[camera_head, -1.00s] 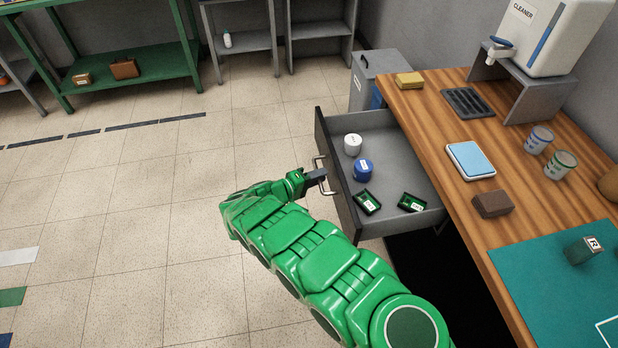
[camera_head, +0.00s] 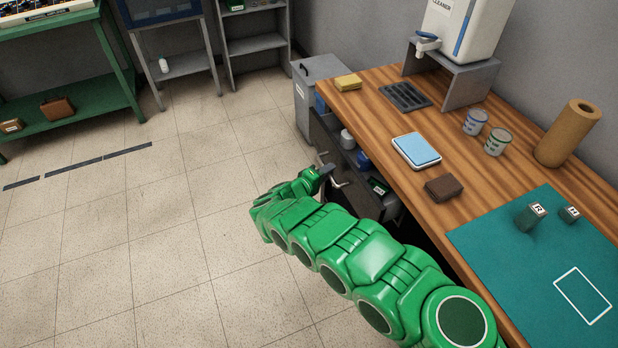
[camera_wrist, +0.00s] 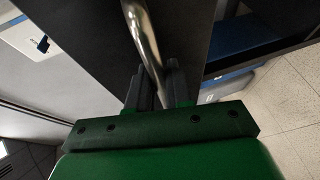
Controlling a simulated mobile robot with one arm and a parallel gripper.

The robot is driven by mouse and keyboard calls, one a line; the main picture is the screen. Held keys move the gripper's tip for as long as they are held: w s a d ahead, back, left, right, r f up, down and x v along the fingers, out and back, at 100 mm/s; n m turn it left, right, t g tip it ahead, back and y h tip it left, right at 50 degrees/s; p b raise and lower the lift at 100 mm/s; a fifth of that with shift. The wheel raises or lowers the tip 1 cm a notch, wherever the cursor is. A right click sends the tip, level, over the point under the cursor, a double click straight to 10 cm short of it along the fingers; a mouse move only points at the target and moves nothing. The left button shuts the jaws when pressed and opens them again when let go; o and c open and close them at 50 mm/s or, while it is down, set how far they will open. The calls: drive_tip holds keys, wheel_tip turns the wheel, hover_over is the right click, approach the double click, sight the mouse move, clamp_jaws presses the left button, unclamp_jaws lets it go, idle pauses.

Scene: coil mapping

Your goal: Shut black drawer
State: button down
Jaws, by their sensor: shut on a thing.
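In the wrist view the handle (camera_wrist: 143,35) runs down between the two fingers. My gripper (camera_head: 322,172) is shut on the handle, and the wrist view shows its fingers (camera_wrist: 160,88) on either side of the bar. Inside the drawer a white container (camera_head: 347,139), a blue container (camera_head: 363,159) and a green box (camera_head: 378,187) partly show beneath the desk edge.
The wooden desk (camera_head: 375,112) above the drawer holds a blue-topped scale (camera_head: 417,150), a brown block (camera_head: 444,187) and a green mat (camera_head: 520,265). A grey bin (camera_head: 318,72) stands just beyond the drawer.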

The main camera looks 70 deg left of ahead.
sight(341, 170)
drive_tip(key=w, duration=0.8)
drive_tip(key=shift+w+f, duration=0.1)
drive_tip(key=shift+w, duration=0.05)
drive_tip(key=c, duration=1.1)
unclamp_jaws()
drive_tip(key=shift+w, duration=0.1)
drive_tip(key=shift+s+d+r, duration=0.15)
drive_tip(key=shift+s+r, duration=0.1)
drive_tip(key=shift+s, duration=0.25)
drive_tip(key=shift+v, duration=3.5)
